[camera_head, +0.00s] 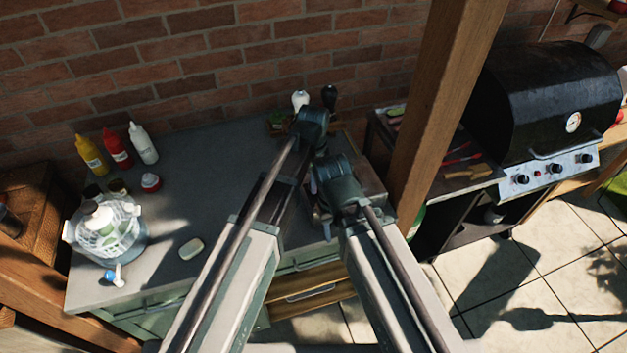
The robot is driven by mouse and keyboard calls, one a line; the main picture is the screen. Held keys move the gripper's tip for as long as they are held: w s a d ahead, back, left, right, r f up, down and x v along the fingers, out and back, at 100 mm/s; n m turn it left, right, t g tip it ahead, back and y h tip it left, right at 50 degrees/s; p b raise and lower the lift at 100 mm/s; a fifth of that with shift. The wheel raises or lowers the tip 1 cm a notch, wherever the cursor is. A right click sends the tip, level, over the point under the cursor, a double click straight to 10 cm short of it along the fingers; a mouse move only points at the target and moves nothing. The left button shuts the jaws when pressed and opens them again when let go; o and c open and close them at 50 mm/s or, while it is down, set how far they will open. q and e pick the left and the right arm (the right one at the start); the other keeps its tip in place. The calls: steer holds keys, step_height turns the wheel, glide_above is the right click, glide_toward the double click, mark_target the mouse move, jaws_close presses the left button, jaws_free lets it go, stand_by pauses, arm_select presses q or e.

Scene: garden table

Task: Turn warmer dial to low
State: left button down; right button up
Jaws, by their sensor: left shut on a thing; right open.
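A grey metal unit, apparently the warmer (372,186), stands at the right end of the grey counter, largely hidden behind my grippers. I cannot make out its dial or setting. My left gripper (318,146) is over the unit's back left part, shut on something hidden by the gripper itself. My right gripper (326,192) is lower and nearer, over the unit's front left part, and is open. Its fingers are mostly hidden behind its dark green body, and I cannot tell whether it touches the unit.
Yellow (91,155), red (117,149) and white (143,143) bottles stand on the counter (205,155). A white basket-like spinner (106,232) and a soap-like block (191,248) are at left. A wooden post (447,95) rises close right of the unit; a black grill (545,95) stands beyond.

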arm_select(q)
steer(key=c, duration=0.5)
jaws_free()
steer(key=shift+r, duration=0.1)
step_height(320, 180, up, 14)
steer(key=p, duration=1.4)
steer(key=shift+f, duration=0.25)
